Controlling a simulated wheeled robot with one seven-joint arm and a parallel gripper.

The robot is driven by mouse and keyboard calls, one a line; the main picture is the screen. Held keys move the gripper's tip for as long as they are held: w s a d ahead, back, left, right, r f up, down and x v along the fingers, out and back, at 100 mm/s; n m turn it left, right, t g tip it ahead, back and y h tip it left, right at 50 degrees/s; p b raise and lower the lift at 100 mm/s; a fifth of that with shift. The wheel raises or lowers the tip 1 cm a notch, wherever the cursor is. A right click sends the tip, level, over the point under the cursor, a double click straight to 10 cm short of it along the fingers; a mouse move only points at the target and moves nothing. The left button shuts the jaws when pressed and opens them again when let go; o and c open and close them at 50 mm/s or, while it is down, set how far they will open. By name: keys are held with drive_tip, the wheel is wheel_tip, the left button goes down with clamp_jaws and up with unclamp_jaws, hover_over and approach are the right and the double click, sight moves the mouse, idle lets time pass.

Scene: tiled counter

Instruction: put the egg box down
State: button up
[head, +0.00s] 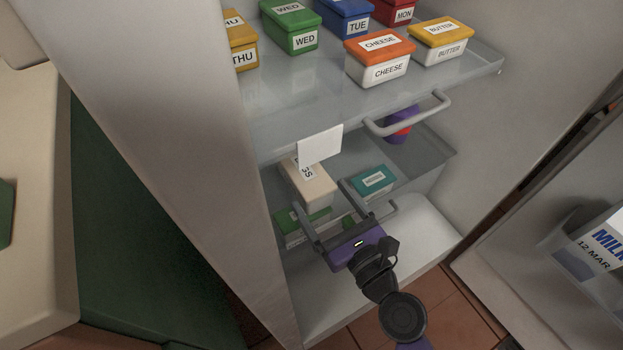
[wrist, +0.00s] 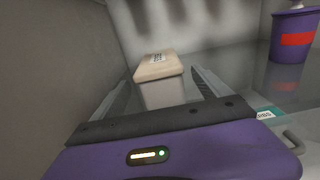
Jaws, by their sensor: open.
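In the wrist view a finger shows on either side of the box, with gaps visible. The head view does not clearly show what bears the box.
A teal box (head: 373,181) sits right of my gripper and a purple tub (wrist: 291,38) stands further back. Green-lidded containers (head: 290,222) lie below. The glass shelf (head: 300,110) with its handle (head: 408,118) and hanging label (head: 320,147) is overhead. The fridge's left wall is close.

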drive_tip(key=shift+v, duration=1.9)
drive_tip(key=s+d+f+n+h, duration=0.3)
drive_tip(key=s+d+n, duration=0.3)
drive_tip(key=s, duration=0.1)
drive_tip(key=s+d+f+n+h, duration=0.3)
drive_tip(key=s+d+n+h, duration=0.15)
drive_tip(key=s+d, duration=0.25)
drive_tip(key=s+d+r+n+h, duration=0.1)
drive_tip(key=s+d+r+n, duration=0.1)
drive_tip(key=s+r+n, duration=0.2)
drive_tip(key=s+d+r+n+h, duration=0.1)
drive_tip(key=s+d+r+n, duration=0.2)
drive_tip(key=s+n, duration=0.8)
wheel_tip(320, 180, up, 2)
drive_tip(key=n, duration=0.3)
drive_tip(key=shift+s+n, duration=0.2)
drive_tip(key=shift+n, duration=0.15)
drive_tip(key=shift+d+r+h, duration=0.1)
drive_tip(key=shift+h, duration=0.15)
